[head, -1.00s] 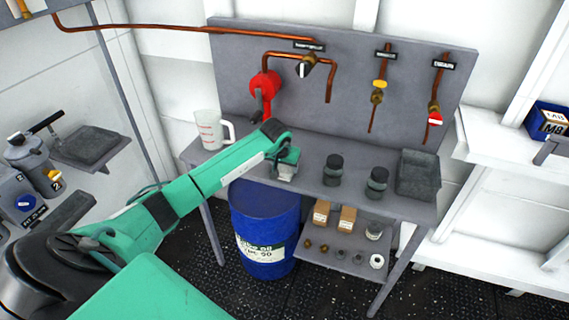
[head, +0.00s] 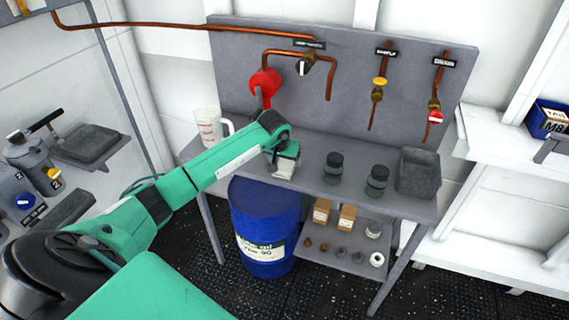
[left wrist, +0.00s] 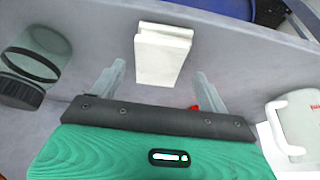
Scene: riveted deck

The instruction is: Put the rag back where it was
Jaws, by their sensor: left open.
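A white folded block, which looks like the rag (left wrist: 163,55), lies on the grey bench top in the left wrist view. My left gripper (left wrist: 160,70) is open, its two fingers apart on either side of the near part of the rag. I see no finger clearly touching it. In the head view my left gripper (head: 284,160) points down low over the bench, left of the dark jars. The pale rag (head: 284,171) shows just under it, partly hidden by the gripper. My right gripper is not in view.
A white measuring jug (head: 209,130) stands left of the gripper. Two dark-lidded jars (head: 333,170) and a grey tray (head: 418,174) stand to the right on the bench (head: 310,190). A blue drum (head: 264,225) is below. Pipes and valves (head: 265,83) line the back panel.

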